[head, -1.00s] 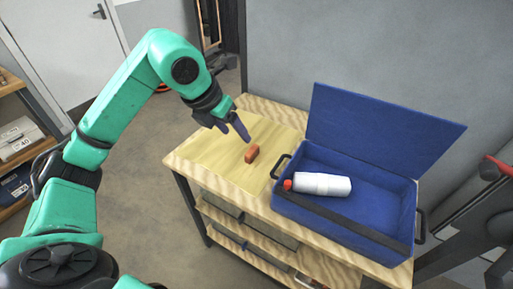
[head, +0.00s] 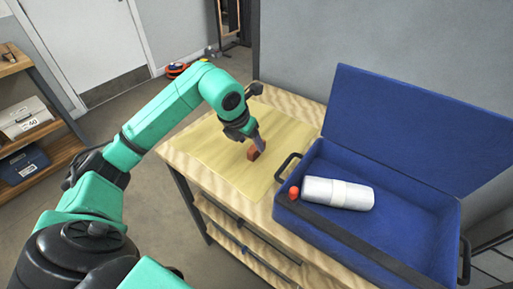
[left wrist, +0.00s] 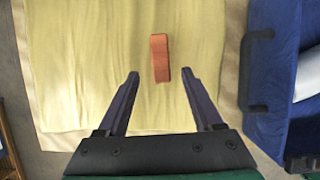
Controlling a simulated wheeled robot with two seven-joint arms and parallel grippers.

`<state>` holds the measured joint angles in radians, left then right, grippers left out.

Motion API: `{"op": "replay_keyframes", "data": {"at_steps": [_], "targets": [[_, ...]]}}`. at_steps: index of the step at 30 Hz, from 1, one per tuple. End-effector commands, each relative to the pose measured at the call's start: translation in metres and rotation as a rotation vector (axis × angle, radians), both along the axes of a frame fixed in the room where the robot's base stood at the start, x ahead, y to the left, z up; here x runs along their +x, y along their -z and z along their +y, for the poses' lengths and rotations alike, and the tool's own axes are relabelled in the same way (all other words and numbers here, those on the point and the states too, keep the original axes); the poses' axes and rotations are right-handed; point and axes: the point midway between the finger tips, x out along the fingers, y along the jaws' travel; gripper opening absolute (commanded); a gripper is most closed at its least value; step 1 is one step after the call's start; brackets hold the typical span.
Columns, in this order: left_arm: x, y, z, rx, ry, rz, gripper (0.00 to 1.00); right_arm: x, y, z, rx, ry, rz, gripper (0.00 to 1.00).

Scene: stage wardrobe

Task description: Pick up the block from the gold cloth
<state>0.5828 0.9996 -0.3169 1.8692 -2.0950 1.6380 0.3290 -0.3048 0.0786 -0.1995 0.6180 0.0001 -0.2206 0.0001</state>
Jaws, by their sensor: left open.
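The block (head: 253,153) is a small reddish-brown brick lying on the gold cloth (head: 212,150), which covers the left part of the wooden table. In the left wrist view the block (left wrist: 160,58) lies lengthwise, ahead of the gap between my fingers. My left gripper (left wrist: 160,75) is open and empty, with a dark finger to each side of the block's line. In the head view my left gripper (head: 259,142) is over the block and partly hides it. I cannot tell from this view whether it touches the block. My right gripper is not in view.
An open blue case (head: 350,230) stands on the table right of the cloth, its lid raised. The case's black handle (left wrist: 256,72) juts toward the cloth. Shelves (head: 40,125) stand at the far left.

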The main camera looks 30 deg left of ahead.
Motion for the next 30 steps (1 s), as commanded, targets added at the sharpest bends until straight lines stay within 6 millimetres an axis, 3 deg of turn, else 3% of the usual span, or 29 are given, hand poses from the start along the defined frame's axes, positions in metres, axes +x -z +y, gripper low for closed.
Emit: {"op": "replay_keyframes", "data": {"at_steps": [5,9,15,16,21,30], "targets": [[0.015,0.023,-0.004,-0.005,0.000,0.006,0.68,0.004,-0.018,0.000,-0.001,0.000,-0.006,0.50],[0.024,0.044,-0.004,-0.002,0.000,0.002,0.68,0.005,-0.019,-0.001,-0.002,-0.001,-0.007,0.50],[0.025,0.048,-0.004,0.000,0.001,0.000,0.68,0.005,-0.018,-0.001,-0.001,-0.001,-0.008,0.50],[0.025,0.048,-0.004,0.000,0.001,0.000,0.60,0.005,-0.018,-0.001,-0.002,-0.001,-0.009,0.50],[0.025,0.047,-0.004,0.000,0.001,0.000,0.00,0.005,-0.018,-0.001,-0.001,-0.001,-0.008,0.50],[0.025,0.046,-0.004,0.000,0.001,-0.001,0.00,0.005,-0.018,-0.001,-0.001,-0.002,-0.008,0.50]]}}
